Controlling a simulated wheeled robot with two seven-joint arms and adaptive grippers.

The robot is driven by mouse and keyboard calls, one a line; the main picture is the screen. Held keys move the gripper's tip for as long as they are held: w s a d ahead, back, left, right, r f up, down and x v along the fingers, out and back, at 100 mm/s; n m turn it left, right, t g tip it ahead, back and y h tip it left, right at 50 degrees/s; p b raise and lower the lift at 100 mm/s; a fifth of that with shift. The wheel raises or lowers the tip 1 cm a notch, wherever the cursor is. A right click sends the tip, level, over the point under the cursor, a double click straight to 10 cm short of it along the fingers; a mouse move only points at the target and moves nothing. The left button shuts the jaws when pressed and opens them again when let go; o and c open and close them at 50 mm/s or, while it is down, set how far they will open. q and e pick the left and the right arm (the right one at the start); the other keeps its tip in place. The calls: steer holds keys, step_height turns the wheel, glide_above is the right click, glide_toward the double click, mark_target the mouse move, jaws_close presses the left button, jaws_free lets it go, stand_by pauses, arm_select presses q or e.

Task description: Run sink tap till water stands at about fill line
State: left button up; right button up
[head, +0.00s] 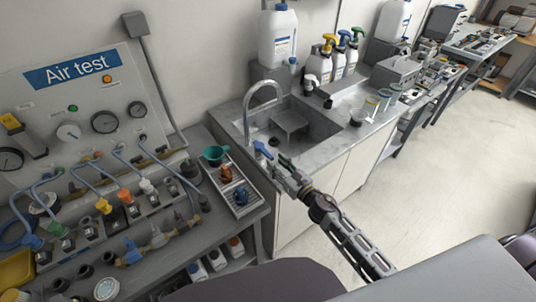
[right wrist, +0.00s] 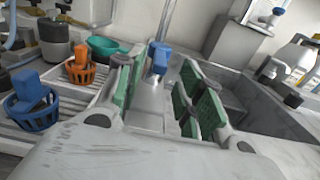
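The sink (head: 318,122) is set in a grey counter, with a curved metal tap spout (head: 262,86) at its left side. No water stream shows at the spout, and I cannot make out a water level or fill line. The blue tap handle (head: 263,150) is at the sink's near left corner. My right gripper (head: 277,162) is close to this handle. In the right wrist view the green-padded fingers of the gripper (right wrist: 158,98) are spread, with the blue handle (right wrist: 160,54) beyond and between them; contact is not visible. My left gripper is not in view.
A grey stepped block (head: 290,121) sits in the sink. A tray (head: 236,192) with an orange basket, a blue basket and a green cup (head: 215,154) lies left of the gripper. The Air test panel (head: 75,95) stands further left. Spray bottles (head: 321,62) stand behind the sink.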

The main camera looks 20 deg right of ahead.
mark_target(272, 159)
steer(key=shift+p+x, duration=0.6)
steer(key=shift+x, duration=2.45)
jaws_close()
